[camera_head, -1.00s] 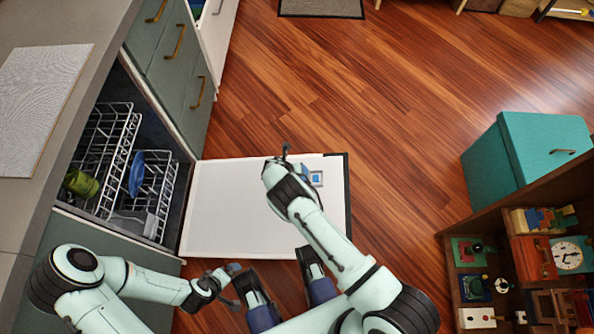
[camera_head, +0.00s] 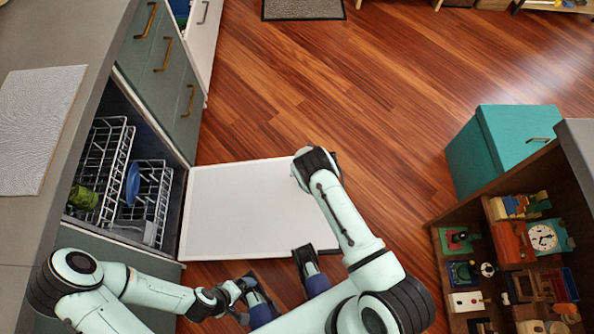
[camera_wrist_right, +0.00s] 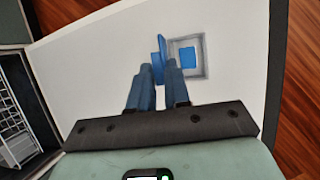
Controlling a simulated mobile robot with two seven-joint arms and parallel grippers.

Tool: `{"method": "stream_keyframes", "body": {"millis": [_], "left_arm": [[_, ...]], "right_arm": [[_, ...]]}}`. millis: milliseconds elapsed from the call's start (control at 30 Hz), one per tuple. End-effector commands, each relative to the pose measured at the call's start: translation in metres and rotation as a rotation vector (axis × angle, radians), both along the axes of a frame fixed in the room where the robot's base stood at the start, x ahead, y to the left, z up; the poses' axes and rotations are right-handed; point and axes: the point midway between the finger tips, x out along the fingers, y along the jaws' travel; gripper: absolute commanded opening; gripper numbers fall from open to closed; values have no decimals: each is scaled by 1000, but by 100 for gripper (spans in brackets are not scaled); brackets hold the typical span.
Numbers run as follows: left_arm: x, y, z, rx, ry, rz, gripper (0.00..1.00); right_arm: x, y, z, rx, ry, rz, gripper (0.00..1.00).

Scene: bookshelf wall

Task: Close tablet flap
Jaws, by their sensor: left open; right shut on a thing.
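The tablet compartment (camera_wrist_right: 204,60), a grey square frame with a blue square tablet (camera_wrist_right: 187,55) inside, sits in the white inner face of the lowered dishwasher door (camera_head: 240,210). Its blue flap (camera_wrist_right: 161,46) stands open on the compartment's left side in the right wrist view. My right gripper (camera_wrist_right: 159,66) is shut on the flap, its blue fingers at the flap's near end. In the head view my right arm hides this gripper, the flap and the compartment. My left gripper (camera_head: 236,293) is open, low in the head view, near the door's near edge and away from the flap.
The dishwasher racks (camera_head: 150,195) hold a blue plate (camera_head: 133,183) and a green item (camera_head: 83,198). Grey cabinets and a counter (camera_head: 75,110) line the left. A teal box (camera_head: 485,145) and toy shelf (camera_head: 510,260) stand right.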

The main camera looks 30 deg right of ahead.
Motion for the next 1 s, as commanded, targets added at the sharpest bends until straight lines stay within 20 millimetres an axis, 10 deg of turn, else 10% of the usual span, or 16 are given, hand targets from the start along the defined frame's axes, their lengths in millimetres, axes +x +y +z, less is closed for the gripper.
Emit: {"method": "stream_keyframes", "body": {"millis": [533, 633, 1000], "left_arm": [[0, 0, 0, 0, 0, 0, 100], [0, 0, 0, 0, 0, 0, 100], [-1, 0, 3, -1, 2, -1, 100]], "right_arm": [[0, -1, 0, 34, -18, 1, 0], [0, -1, 0, 34, -18, 2, 38], [-4, -1, 5, 31, -14, 2, 38]]}}
